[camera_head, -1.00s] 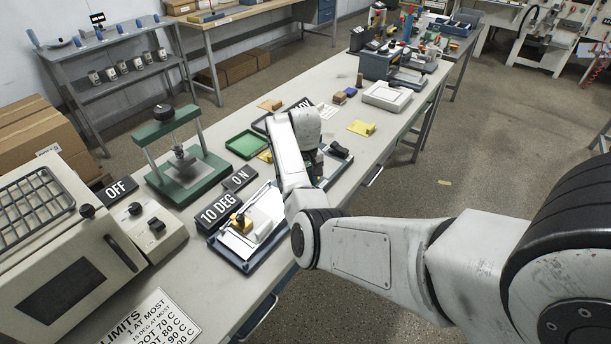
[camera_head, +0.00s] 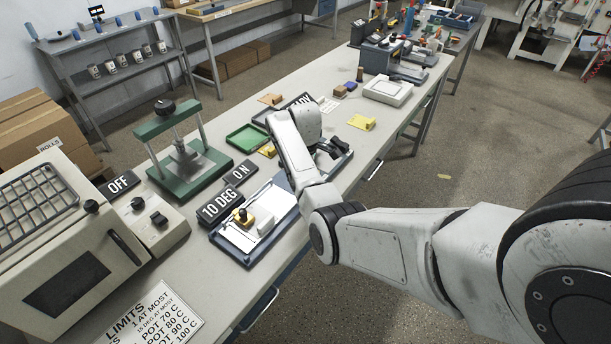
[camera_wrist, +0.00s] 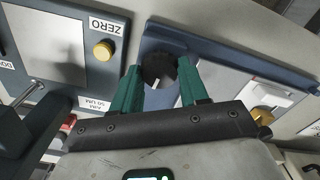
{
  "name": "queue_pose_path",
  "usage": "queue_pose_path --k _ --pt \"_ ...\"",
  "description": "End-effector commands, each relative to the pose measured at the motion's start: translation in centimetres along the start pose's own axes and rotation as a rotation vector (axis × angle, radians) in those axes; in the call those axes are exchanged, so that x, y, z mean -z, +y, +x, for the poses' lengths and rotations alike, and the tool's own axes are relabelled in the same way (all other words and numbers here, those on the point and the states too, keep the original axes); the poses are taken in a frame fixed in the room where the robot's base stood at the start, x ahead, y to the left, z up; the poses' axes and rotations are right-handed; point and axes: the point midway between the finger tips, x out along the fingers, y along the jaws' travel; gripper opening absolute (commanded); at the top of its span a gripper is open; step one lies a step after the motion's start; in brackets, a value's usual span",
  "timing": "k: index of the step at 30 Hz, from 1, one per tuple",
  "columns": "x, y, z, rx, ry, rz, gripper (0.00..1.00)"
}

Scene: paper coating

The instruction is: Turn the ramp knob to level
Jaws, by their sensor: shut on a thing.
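The black round knob (camera_wrist: 158,72) with a short white mark sits on a blue-framed unit (camera_wrist: 215,62) in the wrist view. The green fingers of my gripper (camera_wrist: 160,80) are shut on the knob, one on each side. In the head view, my arm hides the knob and fingers. A black sign reading "10 DEG" (camera_head: 220,205) stands beside a blue-rimmed tray (camera_head: 246,262) that carries a white sheet, a white block and a yellow piece with a dark knob.
A yellow button (camera_wrist: 103,50) by a "ZERO" label is close to my gripper's left. A green press (camera_head: 190,172), a green tray (camera_head: 247,138) and an oven-like box (camera_head: 70,255) stand along the bench.

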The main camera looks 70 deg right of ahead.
Motion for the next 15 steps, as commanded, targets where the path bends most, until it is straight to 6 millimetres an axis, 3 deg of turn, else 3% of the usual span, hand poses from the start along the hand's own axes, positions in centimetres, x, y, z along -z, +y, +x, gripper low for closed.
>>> queue_pose_path --k 15 --pt "0.19 0.09 -0.21 -0.005 0.005 -0.134 0.13"
